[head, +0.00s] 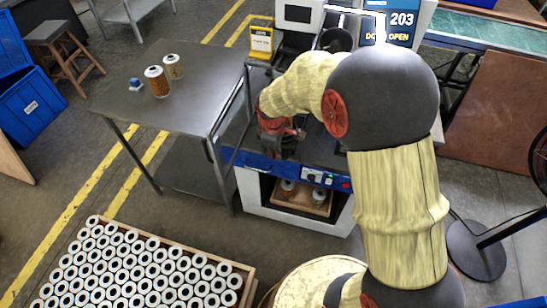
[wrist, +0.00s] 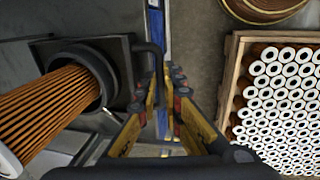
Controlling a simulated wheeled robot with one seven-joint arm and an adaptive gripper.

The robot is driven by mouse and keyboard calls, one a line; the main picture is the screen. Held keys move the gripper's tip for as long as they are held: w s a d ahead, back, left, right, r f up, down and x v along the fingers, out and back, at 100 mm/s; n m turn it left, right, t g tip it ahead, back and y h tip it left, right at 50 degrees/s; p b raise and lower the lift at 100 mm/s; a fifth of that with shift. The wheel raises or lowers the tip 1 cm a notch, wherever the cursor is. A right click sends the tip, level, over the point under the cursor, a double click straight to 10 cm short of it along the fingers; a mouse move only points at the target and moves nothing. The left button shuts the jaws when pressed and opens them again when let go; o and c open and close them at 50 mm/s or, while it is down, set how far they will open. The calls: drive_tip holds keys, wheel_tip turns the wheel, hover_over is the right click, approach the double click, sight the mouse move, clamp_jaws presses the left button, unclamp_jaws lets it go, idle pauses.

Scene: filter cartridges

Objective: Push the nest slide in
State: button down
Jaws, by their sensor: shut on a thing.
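The nest slide (wrist: 122,65) is a dark block with a round collar at the left in the wrist view. An orange pleated filter cartridge (wrist: 50,105) with a white end sits in the collar. A bent dark handle (wrist: 154,52) stands on the slide's right side. My gripper (wrist: 165,88) is shut on this handle, one finger on each side. In the head view my gripper (head: 285,140) is over the machine's (head: 250,205) front, just above its blue edge. My arm and gripper hide most of the nest slide there.
The screen (head: 398,22) reads "203" and "DOOR OPEN". A low opening in the machine holds a tray (head: 285,200) with cartridges. A steel table (head: 205,75) with two cartridges (head: 157,82) stands left. A crate (head: 250,275) full of cartridges is at front left; a fan stands right.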

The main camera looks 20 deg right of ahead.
drive_tip(key=w+d+p, duration=0.1)
drive_tip(key=w+d, duration=0.1)
drive_tip(key=w+d+p, duration=0.1)
drive_tip(key=w+d, duration=0.1)
drive_tip(key=w, duration=0.1)
drive_tip(key=w+d+p, duration=0.1)
drive_tip(key=w+d, duration=0.1)
drive_tip(key=w, duration=0.1)
drive_tip(key=c, duration=1.9)
unclamp_jaws()
drive_tip(key=shift+s+a+f, duration=0.15)
drive_tip(key=shift+s, duration=0.05)
drive_tip(key=shift+a+r+p, duration=0.15)
drive_tip(key=shift+r+p, duration=0.8)
drive_tip(key=shift+r, duration=0.65)
drive_tip(key=shift+s+a+r+p, duration=0.1)
drive_tip(key=shift+s+r+p, duration=0.05)
drive_tip(key=shift+r+p, duration=0.7)
drive_tip(key=shift+s+a+r+p, duration=0.1)
drive_tip(key=shift+r+p, duration=0.4)
drive_tip(key=shift+r, duration=0.65)
drive_tip(key=shift+s+a+r+p, duration=0.1)
drive_tip(key=shift+s+r+p, duration=0.05)
drive_tip(key=shift+r+p, duration=0.7)
drive_tip(key=shift+r, duration=0.2)
